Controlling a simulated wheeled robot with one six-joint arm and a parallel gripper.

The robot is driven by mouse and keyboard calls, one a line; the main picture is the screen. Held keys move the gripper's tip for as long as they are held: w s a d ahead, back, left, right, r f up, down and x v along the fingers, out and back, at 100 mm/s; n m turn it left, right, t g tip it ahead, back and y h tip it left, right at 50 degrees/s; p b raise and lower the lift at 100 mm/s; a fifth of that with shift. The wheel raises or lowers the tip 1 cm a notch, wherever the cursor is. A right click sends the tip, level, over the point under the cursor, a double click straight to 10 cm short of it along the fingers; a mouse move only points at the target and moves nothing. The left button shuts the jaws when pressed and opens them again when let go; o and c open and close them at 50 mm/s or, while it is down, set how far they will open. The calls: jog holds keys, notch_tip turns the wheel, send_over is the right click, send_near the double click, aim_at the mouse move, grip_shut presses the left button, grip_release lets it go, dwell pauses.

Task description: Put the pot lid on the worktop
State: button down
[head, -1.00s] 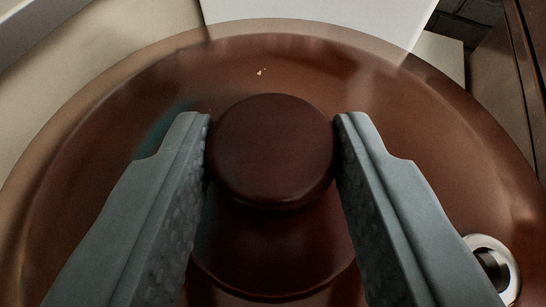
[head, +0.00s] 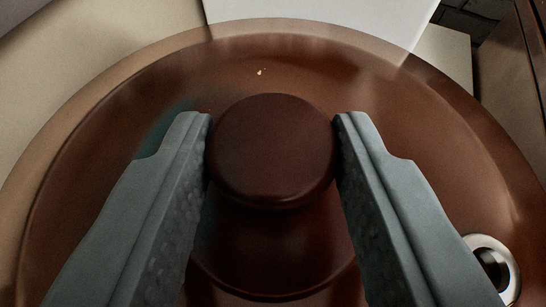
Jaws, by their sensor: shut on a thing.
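The pot lid (head: 410,120) is a wide, round, brown glossy disc that fills most of the head view. Its dark brown round knob (head: 272,150) stands at the middle. My gripper (head: 272,135) is shut on the knob, with one grey finger against its left side and one against its right. A small metal-rimmed hole (head: 492,268) shows in the lid at the lower right. The lid hides most of what is under it, and I cannot tell whether it touches a surface below.
A pale cream surface (head: 60,110) shows beyond the lid at the left. A white panel or block (head: 320,20) stands beyond the lid's far edge. Dark brickwork (head: 465,20) and a brown wooden edge (head: 530,60) are at the upper right.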

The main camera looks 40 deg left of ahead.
aim_at(273, 231)
jog(key=shift+f, duration=3.1)
jog(key=shift+f, duration=0.55)
jog(key=c, duration=0.9)
grip_release()
jog(key=shift+o, duration=0.4)
jog(key=shift+f, duration=0.15)
jog(key=shift+d, duration=0.1)
